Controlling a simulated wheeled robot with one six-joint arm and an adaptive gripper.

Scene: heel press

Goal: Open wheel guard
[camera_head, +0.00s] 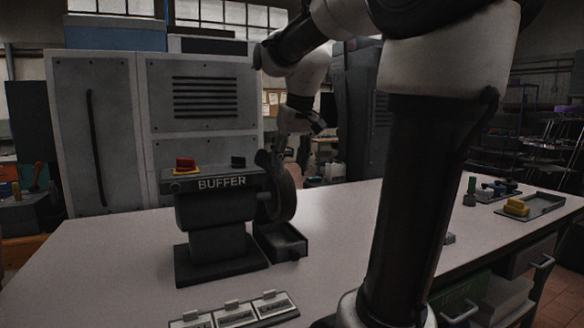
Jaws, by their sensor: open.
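The dark bench buffer, marked BUFFER (221,184), stands on the white bench. Its round brown wheel (284,196) is on its right side. A dark wheel guard (266,165) appears beside the upper left of the wheel; its exact outline and how far it is open are hard to tell in the dim light. My gripper (290,155) hangs down above and slightly behind the wheel, close to the guard. It is open. I cannot tell whether it touches the guard, as dark parts overlap there.
A dark tray (281,241) sits below the wheel. Small labelled plates (235,314) lie at the bench front. A red switch (186,164) tops the buffer. A tray with yellow pieces (545,207) is at far right. Grey cabinets (96,140) stand behind. Bare bench (336,212) lies right of the wheel.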

